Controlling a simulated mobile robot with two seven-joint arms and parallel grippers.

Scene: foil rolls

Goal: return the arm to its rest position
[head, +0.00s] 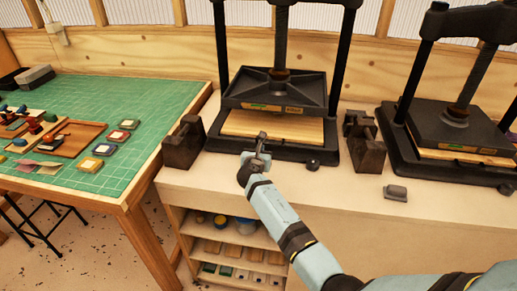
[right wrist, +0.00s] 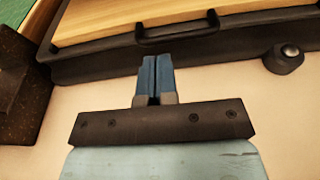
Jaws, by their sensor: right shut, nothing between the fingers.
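My right arm comes in from the lower right in the head view. Its gripper (head: 262,140) is in front of the middle press (head: 275,90), over the front of the bench top. In the right wrist view the two blue fingers (right wrist: 155,75) are together with nothing between them. They point toward the black base of the press (right wrist: 110,62) and its front handle (right wrist: 178,26). A wooden board (head: 270,125) lies on the press base, below the raised black plate. My left gripper is not in view.
Dark metal blocks stand left (head: 184,142) and right (head: 363,142) of the middle press. A second press (head: 455,125) stands at the right, with a small grey piece (head: 396,192) before it. A table with a green mat (head: 150,95) is at the left. Shelves (head: 225,253) lie below the bench top.

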